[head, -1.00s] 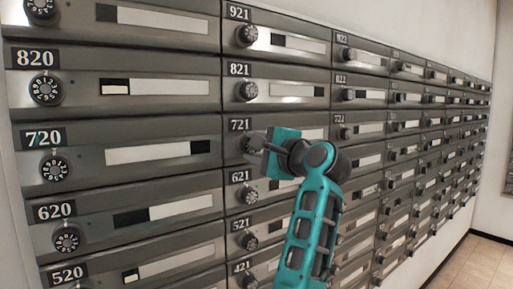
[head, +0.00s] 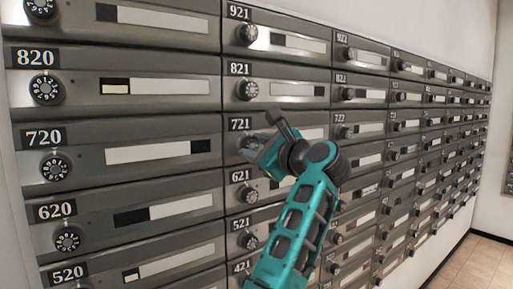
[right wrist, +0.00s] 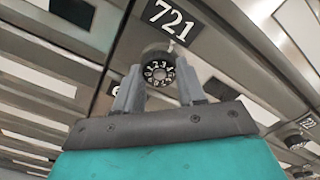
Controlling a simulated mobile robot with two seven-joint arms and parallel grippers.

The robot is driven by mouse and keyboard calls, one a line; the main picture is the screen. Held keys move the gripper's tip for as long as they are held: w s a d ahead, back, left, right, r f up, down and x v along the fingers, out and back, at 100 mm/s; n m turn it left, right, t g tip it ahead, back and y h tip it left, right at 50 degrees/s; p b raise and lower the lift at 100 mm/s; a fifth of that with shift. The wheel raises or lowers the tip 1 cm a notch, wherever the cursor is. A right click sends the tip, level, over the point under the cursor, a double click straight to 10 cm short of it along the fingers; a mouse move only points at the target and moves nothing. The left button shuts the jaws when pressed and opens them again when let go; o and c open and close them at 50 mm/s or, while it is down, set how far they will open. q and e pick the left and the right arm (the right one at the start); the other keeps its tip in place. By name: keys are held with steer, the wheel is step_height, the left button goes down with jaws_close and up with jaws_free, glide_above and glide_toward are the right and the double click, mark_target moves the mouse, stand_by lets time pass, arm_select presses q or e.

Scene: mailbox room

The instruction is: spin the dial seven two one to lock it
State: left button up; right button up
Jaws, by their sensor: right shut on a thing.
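The mailbox door labelled 721 (head: 309,133) is in the second column of the wall in the head view. Its dial, round and black with white numerals, sits below the 721 plate; the right wrist view shows it clearly (right wrist: 158,70). My right gripper (head: 252,150) is at this dial and hides most of it in the head view. In the right wrist view its two grey fingers stand on either side of the dial, shut on it. The gripper is rolled at a slant to the door. My left gripper is not in view.
Dial 821 (head: 248,90) is just above and dial 621 (head: 249,195) just below, both close to my gripper. Column 720 (head: 55,167) lies to the left. More mailboxes run off to the right. Tiled floor (head: 476,265) shows at lower right.

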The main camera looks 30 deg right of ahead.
stand_by(0.4)
steer(key=o, duration=1.1)
steer(key=shift+c, duration=0.2)
steer(key=s+d+b, duration=0.1)
steer(key=s, duration=1.1)
steer(key=shift+s+d, duration=0.4)
